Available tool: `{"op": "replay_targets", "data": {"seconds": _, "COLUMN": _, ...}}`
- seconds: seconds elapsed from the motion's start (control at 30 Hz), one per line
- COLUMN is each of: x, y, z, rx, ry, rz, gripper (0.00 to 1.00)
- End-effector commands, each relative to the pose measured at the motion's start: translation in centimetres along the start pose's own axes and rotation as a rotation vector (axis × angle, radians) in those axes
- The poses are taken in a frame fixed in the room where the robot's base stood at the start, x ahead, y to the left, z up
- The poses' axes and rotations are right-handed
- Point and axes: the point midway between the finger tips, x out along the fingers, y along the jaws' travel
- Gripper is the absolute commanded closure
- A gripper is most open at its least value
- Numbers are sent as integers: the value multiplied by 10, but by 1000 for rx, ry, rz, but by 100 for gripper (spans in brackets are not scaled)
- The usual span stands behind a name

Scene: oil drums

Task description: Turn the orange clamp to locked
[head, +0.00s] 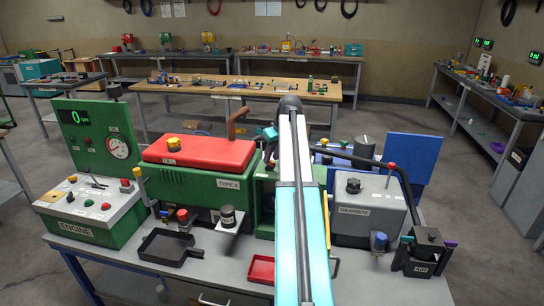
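I cannot make out an orange clamp for certain in the head view. A green engine block with a red top (200,153), marked FILL and TYPE 4, stands on the grey bench. A yellow-orange handled lever (139,175) stands at its left end, and a thin yellow bar (327,220) shows just right of my arm. My turquoise and white arm reaches forward over the bench and hides much of the middle. My gripper (270,156) seems to be the small dark part left of the arm's far end; its fingers are too small and covered to read.
A green ENGINE panel (95,207) with a gauge stands left. A grey GEARBOX (369,207) stands right of my arm, with a black hose (385,163) above it and an AIR unit (425,250) at the corner. A black tray (166,247) and red tray (262,269) lie in front.

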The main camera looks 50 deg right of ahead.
Motion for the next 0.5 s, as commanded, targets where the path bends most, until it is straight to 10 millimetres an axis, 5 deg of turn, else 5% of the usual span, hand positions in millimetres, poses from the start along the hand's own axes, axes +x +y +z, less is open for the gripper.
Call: {"op": "replay_targets", "data": {"seconds": 0.5, "x": 11, "y": 1, "z": 0, "rx": 1, "ry": 0, "rz": 1, "gripper": 72}}
